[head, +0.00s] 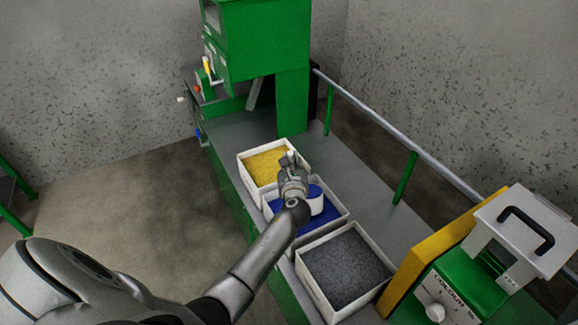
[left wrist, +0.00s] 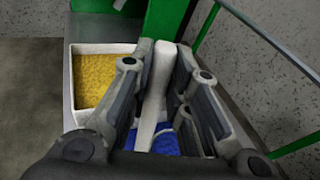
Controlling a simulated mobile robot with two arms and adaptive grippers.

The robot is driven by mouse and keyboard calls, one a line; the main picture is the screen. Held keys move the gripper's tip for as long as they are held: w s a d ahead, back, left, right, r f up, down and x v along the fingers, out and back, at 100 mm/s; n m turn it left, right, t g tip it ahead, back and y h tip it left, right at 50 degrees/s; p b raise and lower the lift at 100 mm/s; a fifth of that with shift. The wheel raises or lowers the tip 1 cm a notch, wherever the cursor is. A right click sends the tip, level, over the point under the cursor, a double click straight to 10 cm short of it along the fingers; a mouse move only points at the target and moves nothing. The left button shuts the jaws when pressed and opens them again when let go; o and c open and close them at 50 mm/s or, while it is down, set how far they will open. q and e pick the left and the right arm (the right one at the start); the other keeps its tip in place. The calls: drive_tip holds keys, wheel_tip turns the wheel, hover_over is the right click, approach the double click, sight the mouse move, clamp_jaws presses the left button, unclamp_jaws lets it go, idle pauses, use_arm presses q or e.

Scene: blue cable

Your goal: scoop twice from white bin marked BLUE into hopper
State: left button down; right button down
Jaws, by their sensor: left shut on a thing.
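The white bin with blue granules (head: 327,221) is the middle one of three bins on the grey platform. My left gripper (head: 291,168) is over this bin, shut on the white scoop (head: 316,204). In the left wrist view the scoop's pale handle (left wrist: 158,85) runs between the fingers of the left gripper (left wrist: 160,75). Blue (left wrist: 165,145) shows below it. The scoop's bowl is at the bin, partly hidden by the hand; its depth in the granules cannot be told. No BLUE label is readable. My right gripper is out of view.
A bin of yellow granules (head: 266,163) stands behind, a bin of dark grey granules (head: 346,262) in front. A green machine (head: 265,50) stands at the back. A yellow, green and white unit with a black handle (head: 526,233) is at right. A grey rail (head: 385,126) runs along the platform.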

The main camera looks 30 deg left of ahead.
use_arm(q)
drive_tip(key=shift+s+d+r, duration=0.2)
drive_tip(key=shift+d+r, duration=0.2)
drive_tip(key=shift+r, duration=0.4)
wheel_tip(320, 180, up, 9)
drive_tip(key=s+d+m+t+y+p, duration=0.1)
drive_tip(key=d+t+p, duration=0.1)
drive_tip(key=p, duration=0.1)
drive_tip(key=shift+s+d+p, duration=0.3)
drive_tip(key=shift+d+p, duration=0.1)
